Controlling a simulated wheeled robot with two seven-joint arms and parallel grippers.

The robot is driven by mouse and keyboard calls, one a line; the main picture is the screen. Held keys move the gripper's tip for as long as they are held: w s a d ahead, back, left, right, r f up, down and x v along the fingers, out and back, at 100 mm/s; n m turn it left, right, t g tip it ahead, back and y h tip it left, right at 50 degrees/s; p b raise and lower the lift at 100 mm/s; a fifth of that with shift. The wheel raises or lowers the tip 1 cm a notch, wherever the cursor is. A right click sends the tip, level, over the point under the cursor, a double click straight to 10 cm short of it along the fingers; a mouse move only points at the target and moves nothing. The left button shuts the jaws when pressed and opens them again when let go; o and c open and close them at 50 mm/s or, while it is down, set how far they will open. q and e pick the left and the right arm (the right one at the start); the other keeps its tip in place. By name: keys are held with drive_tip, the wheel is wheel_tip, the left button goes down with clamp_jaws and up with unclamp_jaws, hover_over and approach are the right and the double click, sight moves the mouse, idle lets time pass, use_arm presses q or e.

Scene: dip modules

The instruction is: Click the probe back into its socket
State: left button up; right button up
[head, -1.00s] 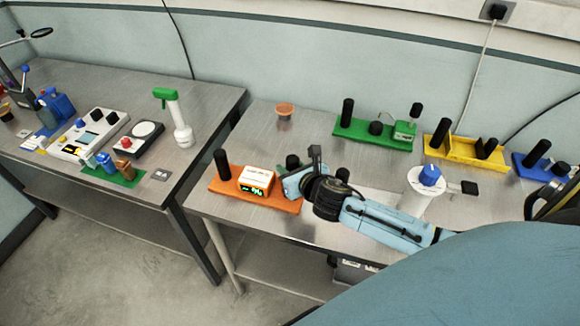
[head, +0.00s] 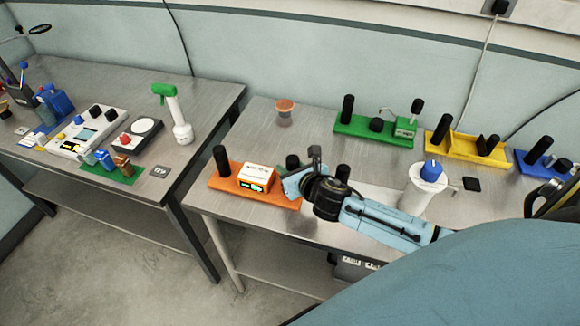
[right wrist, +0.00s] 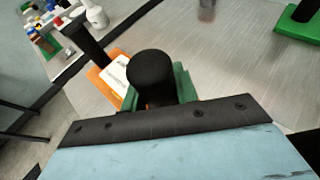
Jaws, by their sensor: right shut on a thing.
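My right gripper (head: 292,178) is over the right part of the orange board (head: 226,187) on the near table. In the right wrist view it is shut on a black round-topped piece (right wrist: 151,72), which may be the probe's handle. Green sides (right wrist: 185,84) show beside that piece; its lower end is hidden. In the head view a black knob (head: 292,161) shows by the gripper. The socket cannot be made out. My left gripper is not in view.
Black posts stand on the orange board (head: 222,160) and on the green (head: 372,131), yellow (head: 466,146) and blue (head: 545,166) boards behind. A white cylinder with a blue top (head: 431,171) stands right of my arm.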

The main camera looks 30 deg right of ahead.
sight(290, 155)
drive_tip(key=shift+f+b, duration=0.45)
drive_tip(key=shift+f, duration=0.3)
drive_tip(key=shift+c, duration=0.5)
drive_tip(key=o, duration=1.7)
drive_tip(key=shift+r, duration=0.1)
wheel_tip(290, 155, up, 6)
drive_tip(key=p, duration=0.6)
drive_tip(key=shift+r+p, duration=1.35)
drive_tip(key=shift+r, duration=0.15)
